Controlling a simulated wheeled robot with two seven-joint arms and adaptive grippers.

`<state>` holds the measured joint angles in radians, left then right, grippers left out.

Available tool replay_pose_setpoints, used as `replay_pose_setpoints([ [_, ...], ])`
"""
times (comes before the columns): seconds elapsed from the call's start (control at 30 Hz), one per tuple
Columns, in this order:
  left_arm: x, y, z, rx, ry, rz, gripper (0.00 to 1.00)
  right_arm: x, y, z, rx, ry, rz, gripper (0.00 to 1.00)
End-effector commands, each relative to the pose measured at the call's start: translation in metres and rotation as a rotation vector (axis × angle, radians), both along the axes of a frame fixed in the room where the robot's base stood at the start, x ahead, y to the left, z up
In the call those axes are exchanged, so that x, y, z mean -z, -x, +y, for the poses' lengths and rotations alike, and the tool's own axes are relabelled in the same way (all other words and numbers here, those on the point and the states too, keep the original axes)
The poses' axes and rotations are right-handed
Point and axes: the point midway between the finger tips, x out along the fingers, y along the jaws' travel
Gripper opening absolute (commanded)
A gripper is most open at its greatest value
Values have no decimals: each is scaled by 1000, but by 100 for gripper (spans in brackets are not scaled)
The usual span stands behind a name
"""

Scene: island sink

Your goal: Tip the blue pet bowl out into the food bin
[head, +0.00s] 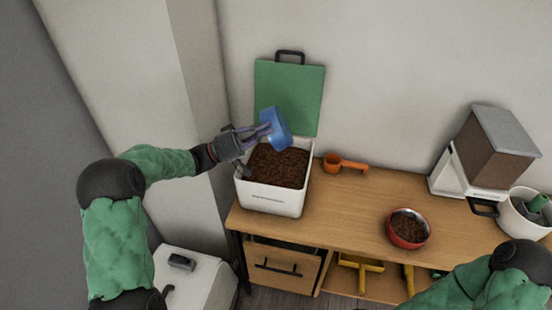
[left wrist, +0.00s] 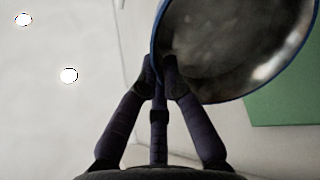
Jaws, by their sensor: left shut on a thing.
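The blue pet bowl (head: 276,128) is held above the food bin, tilted steeply on its side. In the left wrist view the bowl (left wrist: 275,85) shows a blue rim and a grey metal inside, with no food visible in the part I see. My left gripper (head: 262,131) is shut on the bowl's edge; its dark fingers (left wrist: 160,65) meet at the rim. The white food bin (head: 272,199) stands at the left end of the counter, filled with brown kibble (head: 278,166). Its green lid (head: 290,96) stands open behind. My right gripper is out of view; only my right arm shows.
An orange scoop (head: 343,164) lies right of the bin. A red bowl of kibble (head: 408,229) sits on the wooden counter (head: 350,205). A dispenser (head: 490,150) and white pot (head: 522,213) stand at the right. Counter between bin and red bowl is clear.

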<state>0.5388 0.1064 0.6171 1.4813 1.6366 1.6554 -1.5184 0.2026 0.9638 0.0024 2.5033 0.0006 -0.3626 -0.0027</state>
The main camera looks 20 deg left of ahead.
Motion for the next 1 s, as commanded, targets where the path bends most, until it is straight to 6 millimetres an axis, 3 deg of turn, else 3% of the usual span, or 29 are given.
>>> replay_pose_setpoints([
  [1.0, -5, -3, 7, 9, 101, -53, 0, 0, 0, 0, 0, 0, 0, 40],
])
